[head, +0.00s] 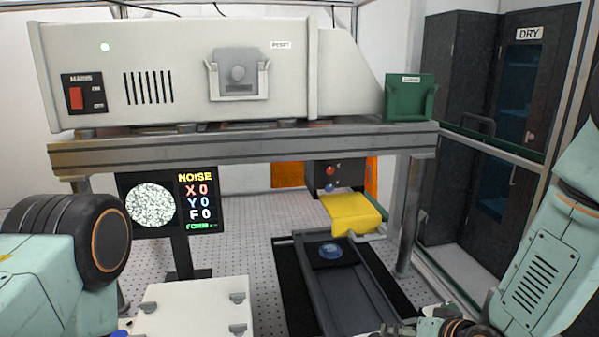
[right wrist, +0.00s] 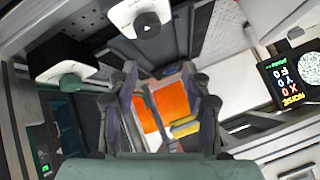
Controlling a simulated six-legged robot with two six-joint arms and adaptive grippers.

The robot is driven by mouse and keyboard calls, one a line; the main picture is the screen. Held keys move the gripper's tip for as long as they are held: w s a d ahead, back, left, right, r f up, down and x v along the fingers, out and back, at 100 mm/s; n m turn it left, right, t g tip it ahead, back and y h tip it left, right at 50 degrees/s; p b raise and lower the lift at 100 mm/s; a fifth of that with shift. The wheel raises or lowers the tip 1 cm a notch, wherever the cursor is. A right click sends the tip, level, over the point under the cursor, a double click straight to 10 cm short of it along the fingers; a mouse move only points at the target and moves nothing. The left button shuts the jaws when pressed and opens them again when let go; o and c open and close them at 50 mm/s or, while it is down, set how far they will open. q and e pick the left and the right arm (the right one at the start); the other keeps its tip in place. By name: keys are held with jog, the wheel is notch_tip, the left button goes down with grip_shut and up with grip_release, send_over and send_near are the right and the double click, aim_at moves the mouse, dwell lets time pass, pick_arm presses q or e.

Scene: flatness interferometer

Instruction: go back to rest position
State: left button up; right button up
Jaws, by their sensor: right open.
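My right gripper (right wrist: 160,84) is in the right wrist view with its two fingers spread apart and nothing between them. An orange panel (right wrist: 172,98) and a yellow block (right wrist: 185,129) show beyond the fingers. In the head view my right arm comes in at the right edge, and its far end drops to the bottom edge, where the gripper cannot be made out. My left arm shows at the left edge of the head view, but its gripper is out of the picture.
A grey beam (head: 250,150) carries a large white housing (head: 180,75) across the bench. Below it are a screen reading NOISE (head: 197,200), a yellow cover (head: 350,213) and a dark rail stage (head: 355,300) bearing a round disc (head: 331,250). A dark DRY cabinet (head: 487,130) stands right.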

jog(key=s+d+f+n+g+h, duration=0.1)
jog(key=s+f+g, duration=0.2)
jog(key=s+f, duration=0.55)
jog(key=s+d+f+g+h, duration=0.1)
jog(key=s+f+g, duration=0.25)
jog(key=s, duration=0.95)
jog(key=s+d+f+n+g+h, duration=0.1)
jog(key=s+f+g, duration=0.2)
jog(key=s+f, duration=0.5)
notch_tip(320, 180, down, 23)
jog(key=s+b, duration=0.2)
jog(key=b, duration=2.3)
jog(key=shift+d+f+t, duration=0.15)
jog(key=shift+t, duration=0.2)
jog(key=shift+c, duration=0.3)
jog(key=shift+c, duration=0.8)
